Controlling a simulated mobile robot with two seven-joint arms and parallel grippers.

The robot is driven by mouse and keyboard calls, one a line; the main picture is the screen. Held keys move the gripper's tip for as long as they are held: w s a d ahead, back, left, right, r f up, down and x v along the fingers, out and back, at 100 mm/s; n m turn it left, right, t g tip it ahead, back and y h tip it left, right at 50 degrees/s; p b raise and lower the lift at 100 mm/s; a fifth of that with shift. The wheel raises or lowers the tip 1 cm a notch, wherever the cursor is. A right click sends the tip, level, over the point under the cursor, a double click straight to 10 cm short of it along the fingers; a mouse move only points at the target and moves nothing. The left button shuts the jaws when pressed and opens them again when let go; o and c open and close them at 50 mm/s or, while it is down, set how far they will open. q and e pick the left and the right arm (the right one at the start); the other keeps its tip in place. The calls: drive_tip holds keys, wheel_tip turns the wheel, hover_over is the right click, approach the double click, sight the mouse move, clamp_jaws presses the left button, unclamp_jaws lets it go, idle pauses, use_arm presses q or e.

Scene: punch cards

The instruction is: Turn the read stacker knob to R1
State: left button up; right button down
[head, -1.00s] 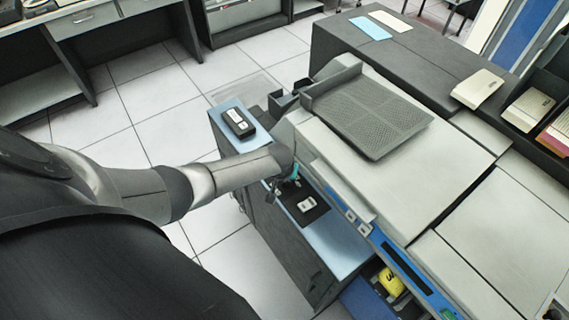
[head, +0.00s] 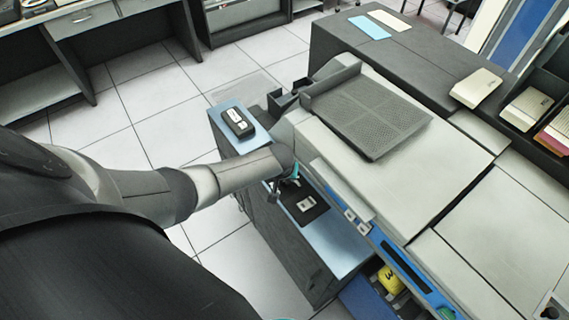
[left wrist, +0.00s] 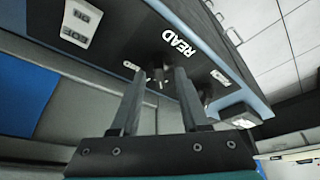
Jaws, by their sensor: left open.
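The read stacker knob (left wrist: 157,76) is a small dark shape on the dark panel marked READ (left wrist: 178,43) in the left wrist view. Small white labels sit to either side of it; their text is too small to read, so I cannot tell its setting. My left gripper (left wrist: 160,74) is open, with its two fingers pointing at the panel and the knob between their tips. I cannot tell whether they touch it. In the head view, my left gripper (head: 284,182) is at the machine's near side, and the arm hides the knob. My right gripper is not in view.
The card machine (head: 460,215) has a grey ribbed tray (head: 375,118) on top. A blue ledge (head: 340,250) runs along its near side, with a dark panel with a white label (head: 306,203). A black-and-white box (head: 238,122) lies at its far end. Open tiled floor lies left.

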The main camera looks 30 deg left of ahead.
use_arm(q)
drive_tip(key=shift+s+r+p, duration=0.2)
drive_tip(key=shift+r+p, duration=0.25)
drive_tip(key=shift+r, duration=0.15)
drive_tip(key=p+v, duration=0.5)
drive_tip(key=v, duration=0.9)
drive_tip(key=shift+s+d+f, duration=0.1)
drive_tip(key=shift+f, duration=0.05)
